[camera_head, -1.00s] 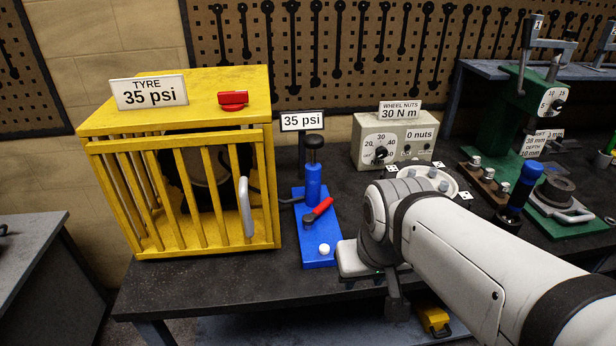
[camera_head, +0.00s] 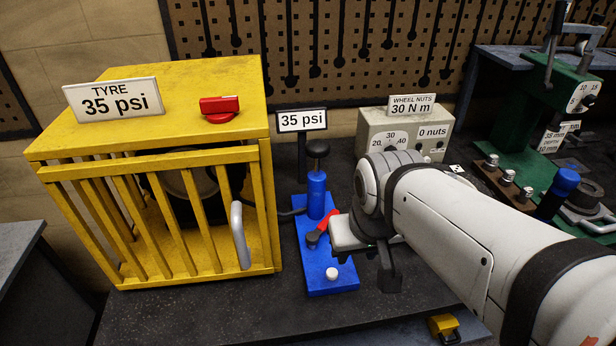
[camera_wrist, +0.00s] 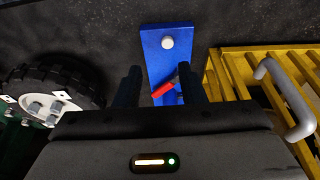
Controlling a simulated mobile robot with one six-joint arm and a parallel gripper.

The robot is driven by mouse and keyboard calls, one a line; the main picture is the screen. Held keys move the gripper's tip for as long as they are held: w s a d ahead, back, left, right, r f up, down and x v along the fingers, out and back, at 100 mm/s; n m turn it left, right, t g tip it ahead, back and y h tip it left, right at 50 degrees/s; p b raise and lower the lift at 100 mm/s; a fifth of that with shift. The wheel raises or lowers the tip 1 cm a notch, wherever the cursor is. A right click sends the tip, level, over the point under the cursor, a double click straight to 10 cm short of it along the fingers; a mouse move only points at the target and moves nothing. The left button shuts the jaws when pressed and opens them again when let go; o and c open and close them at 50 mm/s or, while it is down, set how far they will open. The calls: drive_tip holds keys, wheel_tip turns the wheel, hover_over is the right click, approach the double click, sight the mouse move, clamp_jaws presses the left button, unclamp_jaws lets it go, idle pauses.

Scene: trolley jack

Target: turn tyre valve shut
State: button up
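A blue base plate (camera_head: 328,274) on the bench carries an upright blue cylinder with a black knob, a white button (camera_head: 332,273) and a lever with a red handle (camera_head: 325,224) and a dark pivot. A second red handle (camera_head: 221,107) sits on top of the yellow cage. My gripper (camera_head: 378,262) is just right of the blue plate, seen side-on. In the wrist view my gripper (camera_wrist: 158,70) is open and empty, with the red lever (camera_wrist: 163,90) appearing between its two dark fingers. Contact with the lever cannot be told; the palm hides part of the plate.
The yellow barred cage (camera_head: 155,165) with a grey handle (camera_head: 240,236) stands left of the plate, signed 35 psi. Another sign (camera_head: 302,121) behind the plate reads 35 psi. A grey wheel-nut box (camera_head: 405,130) stands behind my arm.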

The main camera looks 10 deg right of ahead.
drive_tip(key=shift+o, duration=0.7)
drive_tip(key=shift+w, duration=0.1)
drive_tip(key=w+f+m+b, duration=0.1)
drive_tip(key=w+b, duration=0.1)
drive_tip(key=w, duration=0.1)
drive_tip(key=w+f+m+h+b, duration=0.1)
drive_tip(key=w+b, duration=0.1)
drive_tip(key=w+f+m+b, duration=0.1)
drive_tip(key=w+m+b, duration=0.1)
drive_tip(key=w, duration=0.1)
drive_tip(key=shift+w+d+f, duration=0.15)
drive_tip(key=shift+w+f, duration=0.05)
drive_tip(key=shift+w, duration=0.1)
drive_tip(key=m+h+b, duration=0.2)
drive_tip(key=m+b, duration=0.3)
approach(327, 216)
drive_tip(key=shift+s+f, duration=0.4)
drive_tip(key=shift+s, duration=0.1)
drive_tip(key=shift+w+d+f, duration=0.1)
drive_tip(key=shift+w+f, duration=0.1)
drive_tip(key=x, duration=0.7)
drive_tip(key=shift+d, duration=0.1)
clamp_jaws()
